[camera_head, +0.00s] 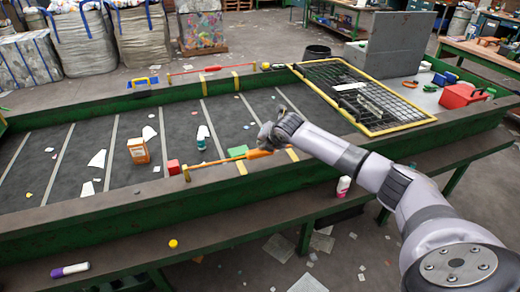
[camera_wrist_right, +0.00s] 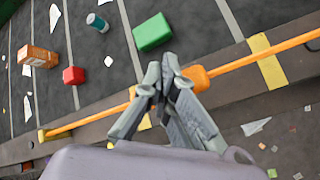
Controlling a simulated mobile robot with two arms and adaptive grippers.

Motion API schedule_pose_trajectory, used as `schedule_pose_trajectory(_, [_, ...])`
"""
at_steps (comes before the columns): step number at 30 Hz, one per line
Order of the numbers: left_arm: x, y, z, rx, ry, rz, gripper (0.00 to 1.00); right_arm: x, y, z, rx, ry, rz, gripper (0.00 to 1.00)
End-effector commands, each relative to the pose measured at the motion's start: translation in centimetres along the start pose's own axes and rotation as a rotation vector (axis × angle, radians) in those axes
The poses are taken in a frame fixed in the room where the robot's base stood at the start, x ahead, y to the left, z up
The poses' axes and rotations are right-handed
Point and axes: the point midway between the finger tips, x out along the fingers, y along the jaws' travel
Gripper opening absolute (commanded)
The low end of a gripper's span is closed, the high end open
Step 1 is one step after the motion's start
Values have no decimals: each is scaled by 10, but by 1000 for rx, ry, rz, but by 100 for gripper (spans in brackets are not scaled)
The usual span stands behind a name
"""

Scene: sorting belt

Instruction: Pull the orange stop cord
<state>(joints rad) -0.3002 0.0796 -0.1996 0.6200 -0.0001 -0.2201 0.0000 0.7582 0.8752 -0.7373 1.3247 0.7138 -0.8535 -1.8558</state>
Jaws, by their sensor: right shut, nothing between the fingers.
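The orange stop cord (camera_head: 215,163) runs along the near edge of the belt from a yellow post (camera_head: 186,173), passing behind my right arm. In the right wrist view the cord (camera_wrist_right: 255,56) crosses the whole picture at a slant, with a thicker orange grip piece (camera_wrist_right: 196,77) on it. My right gripper (camera_wrist_right: 170,64) is shut and empty, its fingertips over the cord just left of the grip piece. I cannot tell whether they touch it. In the head view my right gripper (camera_head: 268,138) is small and partly hidden by its own wrist. My left gripper is not in view.
On the belt lie an orange box (camera_head: 138,150), a red block (camera_head: 173,167), a teal bottle (camera_head: 202,138), a green block (camera_wrist_right: 153,32) and paper scraps. A yellow-framed grate (camera_head: 330,75) covers the belt's right end. A red cord (camera_head: 210,70) spans the far edge.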

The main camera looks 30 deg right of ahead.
Motion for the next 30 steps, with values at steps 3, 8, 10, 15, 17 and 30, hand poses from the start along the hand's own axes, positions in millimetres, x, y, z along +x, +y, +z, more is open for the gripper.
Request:
schedule_pose_trajectory(3, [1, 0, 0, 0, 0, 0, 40, 2, -2, -2, 0, 3, -2, 0])
schedule_pose_trajectory(8, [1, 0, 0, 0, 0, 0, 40, 3, -3, -4, 0, 3, -2, 0])
schedule_pose_trajectory(10, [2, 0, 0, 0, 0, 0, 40, 4, -3, -4, 0, 3, -2, 0])
schedule_pose_trajectory(15, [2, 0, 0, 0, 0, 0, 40, 5, -4, -6, -1, 3, -2, 0])
schedule_pose_trajectory(17, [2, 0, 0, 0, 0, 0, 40, 6, -4, -6, -1, 4, -2, 0])
schedule_pose_trajectory(30, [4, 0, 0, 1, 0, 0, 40, 10, -7, -9, -1, 4, -2, 0])
